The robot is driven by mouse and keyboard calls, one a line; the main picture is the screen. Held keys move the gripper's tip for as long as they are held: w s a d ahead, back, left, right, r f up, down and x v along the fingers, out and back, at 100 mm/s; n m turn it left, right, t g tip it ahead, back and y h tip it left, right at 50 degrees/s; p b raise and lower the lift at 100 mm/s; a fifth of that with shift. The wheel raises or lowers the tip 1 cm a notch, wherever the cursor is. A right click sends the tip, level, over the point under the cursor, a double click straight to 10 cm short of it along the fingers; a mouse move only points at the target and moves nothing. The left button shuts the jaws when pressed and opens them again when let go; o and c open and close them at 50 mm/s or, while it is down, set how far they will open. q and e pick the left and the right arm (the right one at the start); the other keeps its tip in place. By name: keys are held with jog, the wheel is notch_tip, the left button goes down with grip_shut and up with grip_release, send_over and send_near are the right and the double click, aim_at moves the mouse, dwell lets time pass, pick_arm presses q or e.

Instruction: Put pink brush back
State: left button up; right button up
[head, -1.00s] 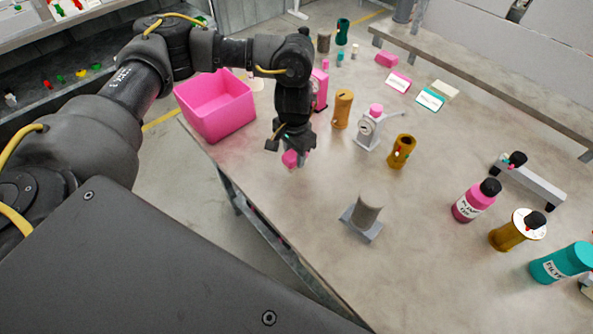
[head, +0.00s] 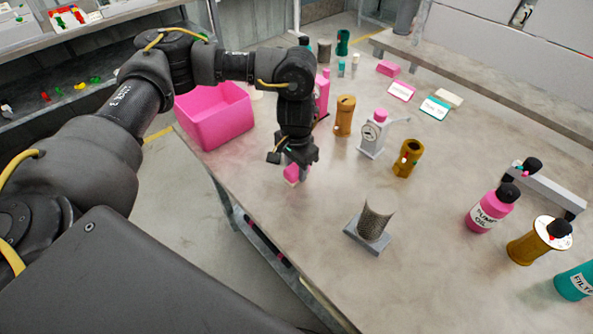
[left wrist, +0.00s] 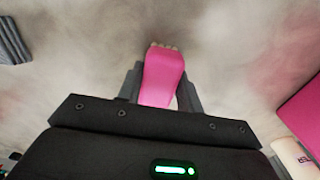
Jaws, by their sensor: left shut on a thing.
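The pink brush (left wrist: 163,75) is between the two fingers of my left gripper (head: 298,166). In the left wrist view its pale bristle end points away from the gripper, and the fingers (left wrist: 159,88) press on its sides. In the head view a small part of the brush (head: 291,173) shows below the fingers, over the near left part of the table. I cannot tell whether it touches the tabletop. A pink bin (head: 217,118) stands to the left of the gripper at the table's edge. My right gripper is not in view.
A grey mesh cylinder on a base (head: 374,220) stands to the right of the gripper. A gauge unit (head: 373,137), brown cylinders (head: 344,115) and a pink bottle (head: 489,209) stand further right. The tabletop (head: 330,185) around the gripper is clear.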

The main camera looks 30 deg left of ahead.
aim_at(296, 167)
pick_arm(q)
jog(key=shift+f, duration=0.15)
jog(key=o, duration=0.8)
jog(key=shift+o, duration=1.1)
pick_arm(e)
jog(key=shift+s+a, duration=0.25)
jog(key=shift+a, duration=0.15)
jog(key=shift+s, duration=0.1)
pick_arm(q)
notch_tip(296, 167, up, 12)
jog(key=shift+r, duration=0.15)
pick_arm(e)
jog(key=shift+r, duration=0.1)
